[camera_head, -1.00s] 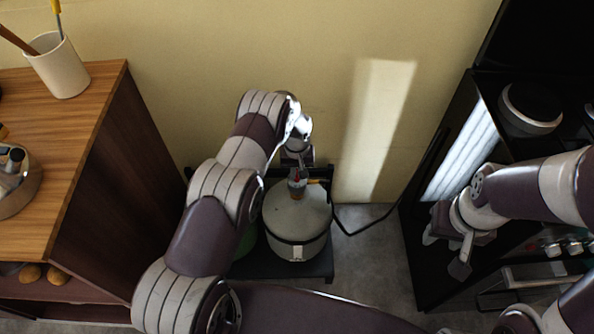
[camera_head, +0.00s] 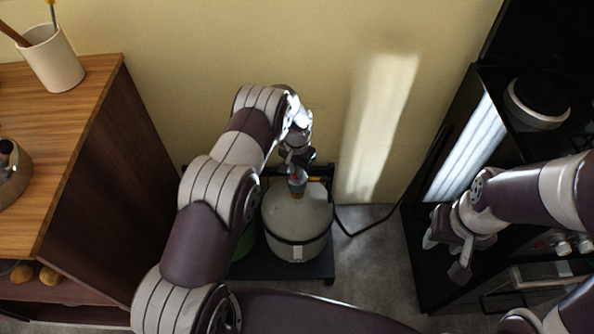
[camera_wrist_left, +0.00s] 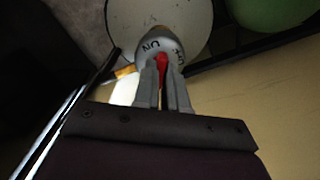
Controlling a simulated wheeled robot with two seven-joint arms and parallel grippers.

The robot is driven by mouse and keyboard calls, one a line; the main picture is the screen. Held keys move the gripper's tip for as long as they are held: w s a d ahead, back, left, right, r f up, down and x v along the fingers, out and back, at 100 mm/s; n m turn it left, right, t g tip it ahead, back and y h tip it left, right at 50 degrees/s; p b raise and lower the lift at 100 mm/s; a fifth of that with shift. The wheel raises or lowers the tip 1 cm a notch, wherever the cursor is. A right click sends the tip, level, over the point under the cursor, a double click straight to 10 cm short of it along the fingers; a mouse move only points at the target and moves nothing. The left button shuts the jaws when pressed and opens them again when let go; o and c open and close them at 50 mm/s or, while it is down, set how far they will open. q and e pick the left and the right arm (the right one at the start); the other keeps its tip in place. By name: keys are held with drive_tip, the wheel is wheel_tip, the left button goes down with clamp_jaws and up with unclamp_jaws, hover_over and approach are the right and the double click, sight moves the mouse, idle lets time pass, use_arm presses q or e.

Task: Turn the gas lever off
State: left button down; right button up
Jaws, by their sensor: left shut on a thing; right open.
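The gas lever (camera_wrist_left: 162,63) is a small red piece on a grey valve (camera_wrist_left: 157,44) atop a pale gas cylinder (camera_head: 297,222). In the head view the grey valve with a bit of red (camera_head: 297,178) stands on the cylinder's top. My left gripper (camera_wrist_left: 163,75) is shut with its fingers around the red lever, most of which they hide. In the head view my left gripper (camera_head: 298,162) is just above the valve. My right gripper (camera_head: 447,255) is open and empty, in front of the black stove at the right.
The cylinder stands on a dark low stand (camera_head: 318,268) against the yellow wall, beside a green cylinder (camera_head: 245,243). A wooden cabinet (camera_head: 90,110) is at left; the black stove (camera_head: 425,280) is at right. A dark hose (camera_head: 375,222) runs between cylinder and stove.

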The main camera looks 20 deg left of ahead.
use_arm(q)
drive_tip(key=m+b, duration=0.1)
drive_tip(key=m, duration=0.4)
drive_tip(key=shift+b, duration=0.3)
drive_tip(key=m+b, duration=0.1)
drive_tip(key=m, duration=0.4)
drive_tip(key=shift+m, duration=0.4)
drive_tip(key=c, duration=1.2)
unclamp_jaws()
wheel_tip(320, 180, up, 13)
drive_tip(key=shift+f+p, duration=0.15)
drive_tip(key=shift+p, duration=0.45)
